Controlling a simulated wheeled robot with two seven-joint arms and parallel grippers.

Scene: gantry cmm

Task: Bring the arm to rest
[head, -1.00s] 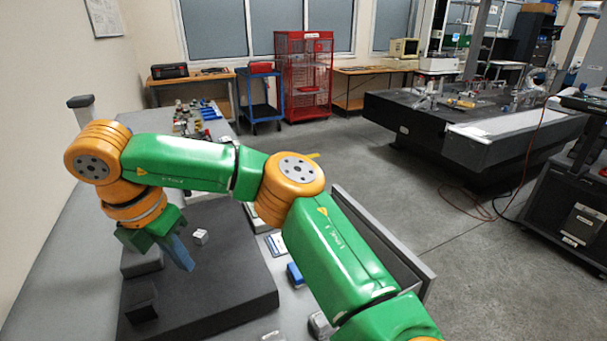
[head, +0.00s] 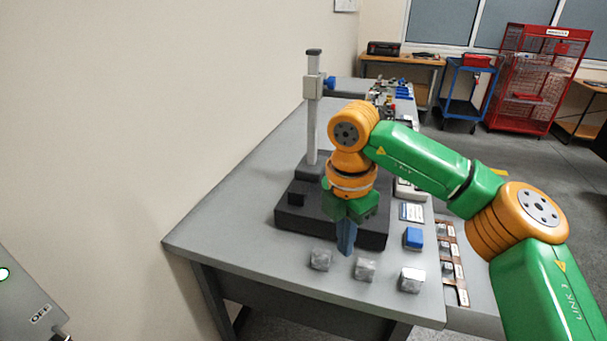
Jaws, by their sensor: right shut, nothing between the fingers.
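My right arm, green and orange, comes in from the right in the head view and reaches over the grey bench. Its gripper (head: 346,243) points down, with blue-grey fingers shut and nothing between them. The fingertips show in front of the near edge of the dark surface plate (head: 290,219); whether they touch anything is hard to tell. My left gripper is not in view.
Several metal blocks (head: 365,269) lie along the near edge of the bench (head: 235,215). A blue block (head: 413,238) lies right of the plate. A height stand (head: 312,125) rises behind the plate. A panel (head: 28,310) is at lower left.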

